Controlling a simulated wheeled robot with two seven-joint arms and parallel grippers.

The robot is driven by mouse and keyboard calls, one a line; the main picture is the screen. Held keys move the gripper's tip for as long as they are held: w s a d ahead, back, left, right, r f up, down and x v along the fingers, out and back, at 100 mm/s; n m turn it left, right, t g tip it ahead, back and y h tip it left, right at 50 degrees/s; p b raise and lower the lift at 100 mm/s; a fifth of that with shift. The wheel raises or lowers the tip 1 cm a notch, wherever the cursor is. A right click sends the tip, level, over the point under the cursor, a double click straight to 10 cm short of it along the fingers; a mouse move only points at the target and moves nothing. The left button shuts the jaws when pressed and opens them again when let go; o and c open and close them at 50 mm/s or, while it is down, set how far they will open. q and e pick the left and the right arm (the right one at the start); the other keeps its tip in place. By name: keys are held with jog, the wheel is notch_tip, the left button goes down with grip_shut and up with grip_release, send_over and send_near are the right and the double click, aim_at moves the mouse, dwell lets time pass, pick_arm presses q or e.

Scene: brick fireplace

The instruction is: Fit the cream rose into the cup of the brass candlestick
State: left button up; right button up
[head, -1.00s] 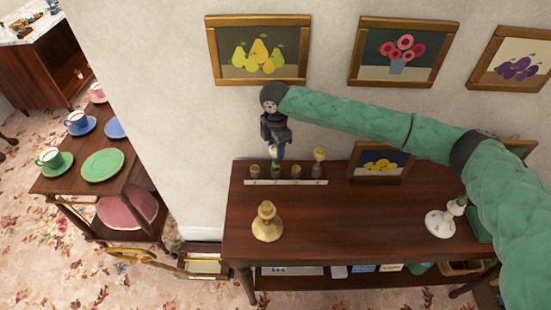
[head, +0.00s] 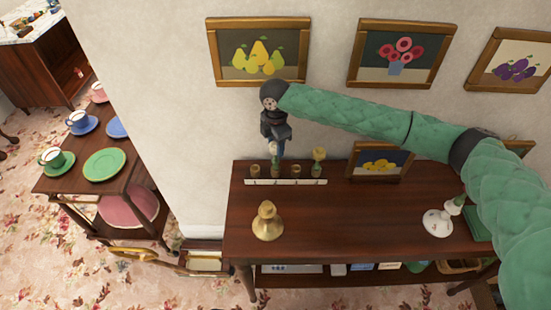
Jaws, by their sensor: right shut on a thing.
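My right gripper (head: 276,148) is shut on a small whitish bloom, which looks like the cream rose (head: 272,148). It holds it above the holder strip at the back left of the dark wooden table. The bloom is small and partly hidden by the jaws, and I cannot tell whether its lower end is clear of the holder. The brass candlestick (head: 267,222) stands upright on the table, nearer to me than the holder. My left gripper is not in view.
The pale holder strip (head: 314,182) carries several small pots; a yellow flower (head: 318,156) stands at its right end. A white candlestick (head: 437,222) stands at the right under my arm. A small framed picture (head: 379,161) leans at the back. The table's middle (head: 355,215) is clear.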

jog(key=shift+r, duration=0.15)
jog(key=shift+r+p, duration=0.95)
